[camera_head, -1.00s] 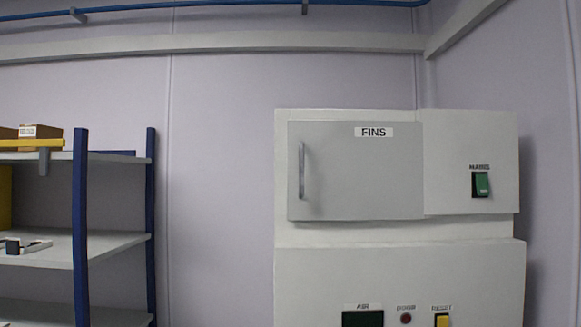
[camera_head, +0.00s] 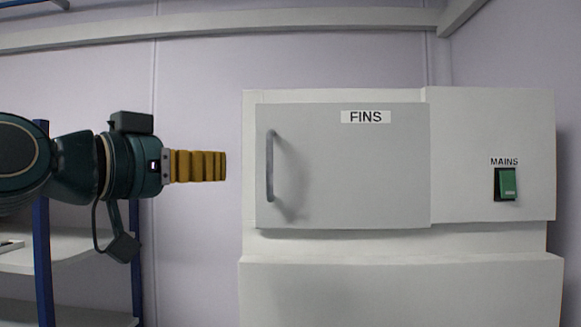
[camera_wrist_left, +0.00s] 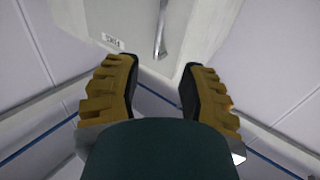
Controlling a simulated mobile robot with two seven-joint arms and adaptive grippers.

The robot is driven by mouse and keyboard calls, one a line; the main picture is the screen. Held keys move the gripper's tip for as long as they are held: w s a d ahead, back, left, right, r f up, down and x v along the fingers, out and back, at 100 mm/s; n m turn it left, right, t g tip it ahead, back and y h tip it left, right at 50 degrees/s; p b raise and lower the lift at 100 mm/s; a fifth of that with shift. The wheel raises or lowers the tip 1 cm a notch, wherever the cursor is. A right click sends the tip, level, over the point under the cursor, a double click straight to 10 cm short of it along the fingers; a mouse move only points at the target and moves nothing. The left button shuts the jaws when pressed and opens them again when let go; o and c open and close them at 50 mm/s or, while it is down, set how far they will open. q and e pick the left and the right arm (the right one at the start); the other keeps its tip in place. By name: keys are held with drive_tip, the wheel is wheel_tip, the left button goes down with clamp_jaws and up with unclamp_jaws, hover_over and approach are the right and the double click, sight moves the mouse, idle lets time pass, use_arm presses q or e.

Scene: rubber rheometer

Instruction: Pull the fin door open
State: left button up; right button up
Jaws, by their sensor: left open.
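The fin door (camera_head: 350,165) is a flat grey panel labelled FINS on the white machine, and it is shut. Its vertical bar handle (camera_head: 270,166) is near the door's left edge. My left gripper (camera_head: 224,166) has yellow ribbed fingers and is left of the handle at about its height, apart from it. In the left wrist view the two fingers (camera_wrist_left: 150,75) are spread open with nothing between them. The handle (camera_wrist_left: 161,30) and part of the door (camera_wrist_left: 130,15) show beyond the fingertips there. My right gripper is not in view.
The white machine (camera_head: 490,290) has a green MAINS switch (camera_head: 507,184) right of the door. A shelf rack with blue posts (camera_head: 42,260) stands at the left, behind my left arm. Bare wall (camera_head: 195,100) lies between rack and machine.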

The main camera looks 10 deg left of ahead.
sight(270, 191)
use_arm(q)
drive_tip(key=p+x, duration=0.1)
drive_tip(key=x, duration=1.3)
drive_tip(key=shift+c, duration=0.4)
clamp_jaws()
